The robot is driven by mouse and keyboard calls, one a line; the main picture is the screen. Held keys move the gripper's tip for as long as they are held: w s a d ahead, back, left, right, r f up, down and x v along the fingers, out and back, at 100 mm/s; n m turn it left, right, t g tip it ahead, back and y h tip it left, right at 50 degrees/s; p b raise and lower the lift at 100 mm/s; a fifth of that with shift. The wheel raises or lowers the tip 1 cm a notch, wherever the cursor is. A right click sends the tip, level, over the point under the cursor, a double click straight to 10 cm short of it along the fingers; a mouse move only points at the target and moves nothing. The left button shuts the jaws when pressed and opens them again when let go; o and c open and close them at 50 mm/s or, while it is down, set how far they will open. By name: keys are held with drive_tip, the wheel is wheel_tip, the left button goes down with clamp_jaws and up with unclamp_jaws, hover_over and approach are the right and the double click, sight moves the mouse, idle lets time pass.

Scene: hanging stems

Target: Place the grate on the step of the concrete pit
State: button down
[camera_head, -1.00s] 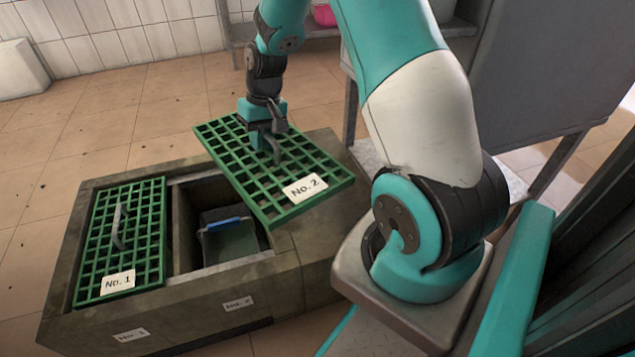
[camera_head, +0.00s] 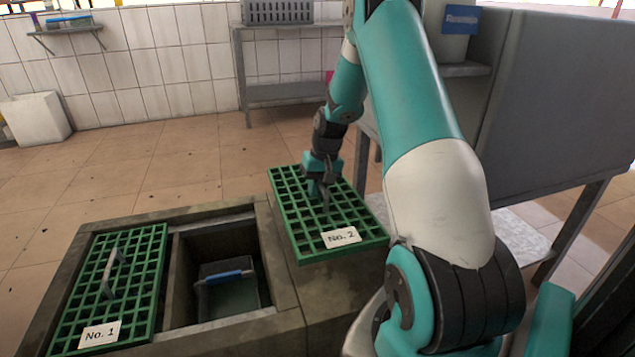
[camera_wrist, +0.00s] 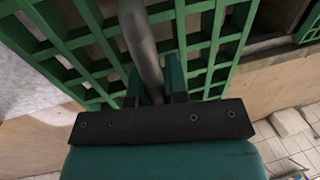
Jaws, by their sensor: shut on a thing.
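The green grate labelled No. 2 (camera_head: 300,218) is over the concrete block right of the open pit. I cannot tell whether it touches the block. My gripper (camera_head: 324,188) is shut on the grate's grey handle; in the wrist view the handle (camera_wrist: 140,45) passes between the fingers (camera_wrist: 155,88). The concrete pit (camera_head: 285,280) has one open compartment, and its inner step (camera_head: 178,285) shows partly along the edge. A dark bin with a blue handle (camera_head: 225,277) sits inside it. The grate labelled No. 1 (camera_head: 140,285) covers the left compartment.
A grey cabinet on legs (camera_head: 560,110) stands at the right. A metal shelf table (camera_head: 290,92) with a grey crate (camera_head: 278,12) is at the back. A white bin (camera_head: 38,120) stands at the far left. The tiled floor behind the pit is clear.

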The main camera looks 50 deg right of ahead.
wheel_tip(320, 180, down, 10)
drive_tip(key=b, duration=0.4)
drive_tip(key=shift+f+b, duration=0.2)
drive_tip(key=shift+b, duration=0.1)
drive_tip(key=shift+f, duration=0.15)
drive_tip(key=c, duration=1.1)
unclamp_jaws()
